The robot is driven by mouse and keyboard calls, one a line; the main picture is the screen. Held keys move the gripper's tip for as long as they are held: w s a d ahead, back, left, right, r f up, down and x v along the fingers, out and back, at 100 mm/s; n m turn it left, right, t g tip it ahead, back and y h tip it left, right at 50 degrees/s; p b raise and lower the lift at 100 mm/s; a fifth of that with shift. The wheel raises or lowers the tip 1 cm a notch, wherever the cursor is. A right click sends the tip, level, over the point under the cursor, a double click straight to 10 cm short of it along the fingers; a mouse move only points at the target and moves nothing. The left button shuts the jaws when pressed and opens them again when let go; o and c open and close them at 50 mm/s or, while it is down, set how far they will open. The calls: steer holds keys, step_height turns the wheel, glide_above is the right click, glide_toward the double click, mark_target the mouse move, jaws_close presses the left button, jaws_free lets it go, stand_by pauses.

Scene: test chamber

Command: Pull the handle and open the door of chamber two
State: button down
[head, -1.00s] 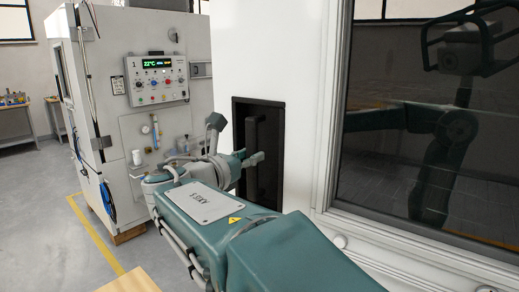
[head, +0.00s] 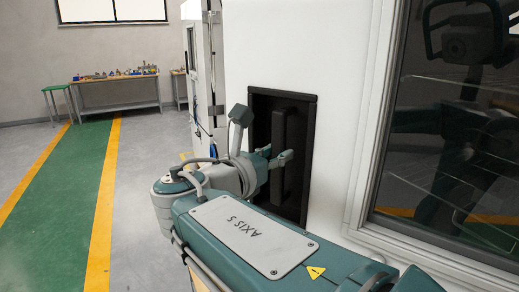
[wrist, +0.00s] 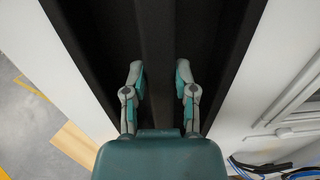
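The white door panel (head: 330,55) of the chamber has a black recess plate (head: 304,115) with a black vertical handle bar (head: 280,128) in it. My gripper (head: 275,158) is at the recess, at the left side of the handle in the head view. In the wrist view my gripper (wrist: 160,78) is open, one finger on each side of the dark handle bar (wrist: 157,35). The fingertips look apart from the bar. I cannot tell how deep the bar sits between them. My arm hides the lower left of the recess.
A dark window (head: 450,130) in a white frame, with reflections, is at the right. A narrow strip of a white cabinet (head: 206,70) stands beyond the panel's left edge. A bench (head: 118,92) with small items is at the far wall. The green lane (head: 65,170) is clear.

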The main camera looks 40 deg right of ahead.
steer(key=shift+s+a+r, duration=0.1)
steer(key=shift+a, duration=0.35)
steer(key=shift+s+a+r, duration=0.1)
steer(key=shift+a, duration=0.35)
steer(key=shift+d+t, duration=0.2)
steer(key=shift+t, duration=0.1)
steer(key=c, duration=0.8)
jaws_free()
steer(key=shift+x, duration=0.85)
steer(key=o, duration=0.4)
steer(key=shift+d+f, duration=0.15)
steer(key=shift+f, duration=0.05)
steer(key=shift+w+v, duration=0.25)
steer(key=shift+v, duration=0.8)
steer(key=shift+s+a, duration=0.2)
steer(key=shift+a, duration=0.45)
steer(key=v, duration=1)
steer(key=shift+w+a, duration=0.1)
steer(key=shift+a, duration=0.1)
